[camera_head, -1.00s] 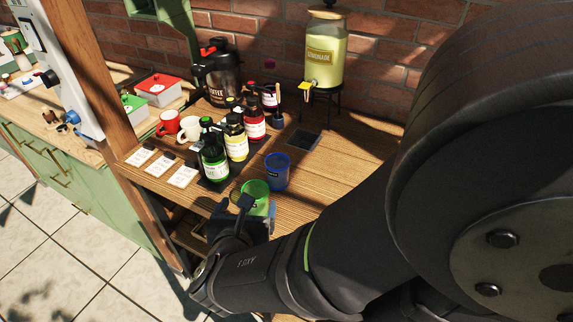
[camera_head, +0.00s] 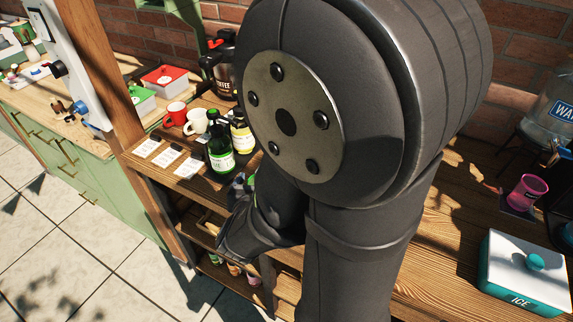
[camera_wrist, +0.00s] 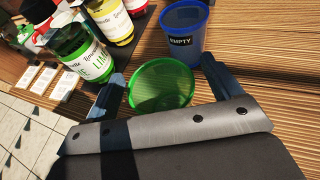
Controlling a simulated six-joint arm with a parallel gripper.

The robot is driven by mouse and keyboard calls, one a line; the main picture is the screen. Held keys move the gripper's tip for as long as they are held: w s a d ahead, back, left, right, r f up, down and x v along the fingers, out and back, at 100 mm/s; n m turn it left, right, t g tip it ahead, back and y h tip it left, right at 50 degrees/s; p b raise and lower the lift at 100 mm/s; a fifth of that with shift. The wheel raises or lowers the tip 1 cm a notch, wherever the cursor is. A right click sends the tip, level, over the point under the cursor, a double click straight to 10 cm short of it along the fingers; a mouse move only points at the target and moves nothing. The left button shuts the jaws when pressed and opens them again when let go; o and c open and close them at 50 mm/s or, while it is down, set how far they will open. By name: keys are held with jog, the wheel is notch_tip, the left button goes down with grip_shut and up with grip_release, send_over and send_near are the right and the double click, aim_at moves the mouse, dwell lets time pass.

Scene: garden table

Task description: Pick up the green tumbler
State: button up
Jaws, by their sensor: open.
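The green tumbler (camera_wrist: 162,87) stands on the wooden table in the wrist view, its open rim facing up toward the camera. My gripper (camera_wrist: 160,82) is open, with one dark finger on each side of the tumbler. The fingers appear apart from its wall, and its lower part is hidden behind the gripper body. In the head view my arm covers nearly all of the tumbler and the gripper.
A blue tumbler (camera_wrist: 186,28) labelled EMPTY stands just behind the green one. A green lime bottle (camera_head: 219,155) and a yellow bottle (camera_head: 242,138) stand to the left. White cards (camera_head: 149,147) lie near the table's left edge. An ice box (camera_head: 520,270) sits at the right.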

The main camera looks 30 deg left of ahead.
jog(key=shift+w+a+f, duration=0.25)
jog(key=shift+w, duration=0.35)
jog(key=c, duration=1)
jog(key=shift+r, duration=0.2)
jog(key=shift+c, duration=0.2)
